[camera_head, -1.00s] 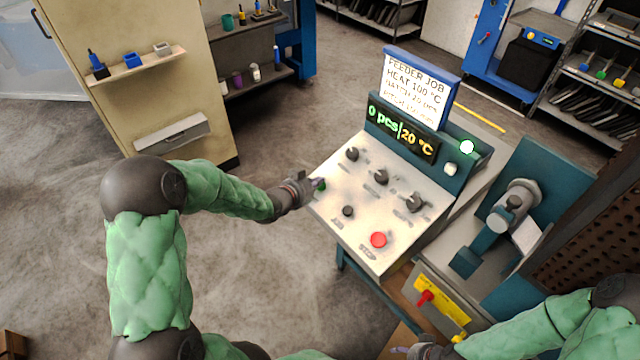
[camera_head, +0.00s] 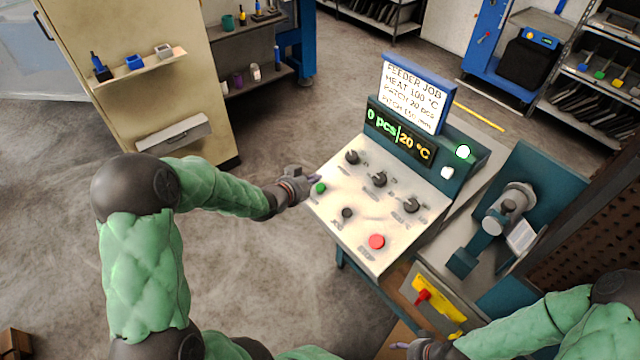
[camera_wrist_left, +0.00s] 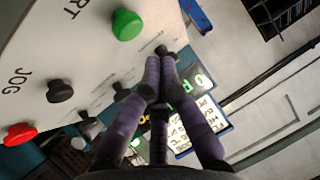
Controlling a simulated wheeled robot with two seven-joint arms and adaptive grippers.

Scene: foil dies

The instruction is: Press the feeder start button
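The green start button (camera_head: 320,188) sits at the left edge of the sloped control panel (camera_head: 334,224). In the left wrist view the green button (camera_wrist_left: 127,24) is large at the top, with part of its label readable. My left gripper (camera_head: 314,178) is just beyond the button in the head view, with a small gap and not touching it. In the left wrist view its purple fingers (camera_wrist_left: 158,85) converge with tips together and hold nothing. My right gripper (camera_head: 402,345) is partly seen at the bottom edge, too small to judge.
The panel also carries black knobs (camera_head: 379,179), a black jog button (camera_head: 347,212) and a red stop button (camera_head: 376,242). The display (camera_head: 400,133) reads 0 pcs and 20 °C, below a job sign (camera_head: 415,93). A round lamp (camera_head: 463,151) is lit. A press-like mechanism (camera_head: 505,208) stands to the right.

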